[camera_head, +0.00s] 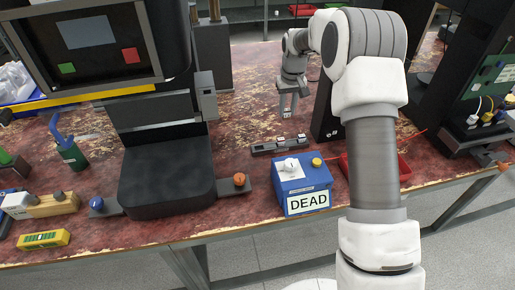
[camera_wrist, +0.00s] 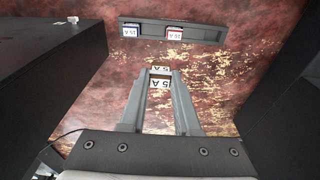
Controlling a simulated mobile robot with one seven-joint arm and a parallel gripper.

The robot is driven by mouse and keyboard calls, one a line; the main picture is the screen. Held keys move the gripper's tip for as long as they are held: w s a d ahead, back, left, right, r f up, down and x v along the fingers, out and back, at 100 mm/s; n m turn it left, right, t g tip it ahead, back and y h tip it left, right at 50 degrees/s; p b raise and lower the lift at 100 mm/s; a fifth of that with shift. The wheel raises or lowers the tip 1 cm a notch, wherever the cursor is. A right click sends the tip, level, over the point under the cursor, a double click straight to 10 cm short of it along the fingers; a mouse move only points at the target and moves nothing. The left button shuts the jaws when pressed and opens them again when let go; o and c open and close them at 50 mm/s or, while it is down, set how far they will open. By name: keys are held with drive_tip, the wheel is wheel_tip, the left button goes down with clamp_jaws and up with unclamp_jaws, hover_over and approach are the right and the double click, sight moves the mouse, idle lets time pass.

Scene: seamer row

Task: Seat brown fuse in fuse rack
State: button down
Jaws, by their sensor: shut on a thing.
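My gripper (camera_wrist: 160,76) points down over the bench, its two grey fingers shut on a small fuse (camera_wrist: 160,84) with pale faces printed in black, apparently ending in "5 A". The fingers hide most of its body, so I cannot confirm its brown colour. The dark fuse rack (camera_wrist: 205,35) lies ahead of and apart from the fingertips. It holds a blue-edged fuse (camera_wrist: 130,31) at its left and a red-edged fuse (camera_wrist: 174,33) near its middle; its right part looks bare. In the head view my gripper (camera_head: 288,112) hangs above and behind the rack (camera_head: 264,149).
A blue box marked DEAD (camera_head: 302,190) stands in front of the rack. A black machine (camera_head: 165,170) stands left, and a dark upright post (camera_head: 326,115) stands close right of my gripper. A red tray (camera_head: 404,170) lies right.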

drive_tip(key=s+a+f, duration=0.1)
drive_tip(key=a+f, duration=0.1)
drive_tip(key=a, duration=0.1)
drive_tip(key=s+a+f+b, duration=0.1)
drive_tip(key=s+a+f, duration=0.1)
drive_tip(key=a, duration=0.1)
drive_tip(key=s+a+f, duration=0.1)
drive_tip(key=a+f, duration=0.1)
drive_tip(key=a, duration=0.1)
drive_tip(key=shift+s, duration=0.2)
drive_tip(key=shift+f+b, duration=0.65)
drive_tip(key=shift+f, duration=1.3)
drive_tip(key=shift+f, duration=0.2)
drive_tip(key=c, duration=0.6)
unclamp_jaws()
drive_tip(key=shift+r, duration=0.15)
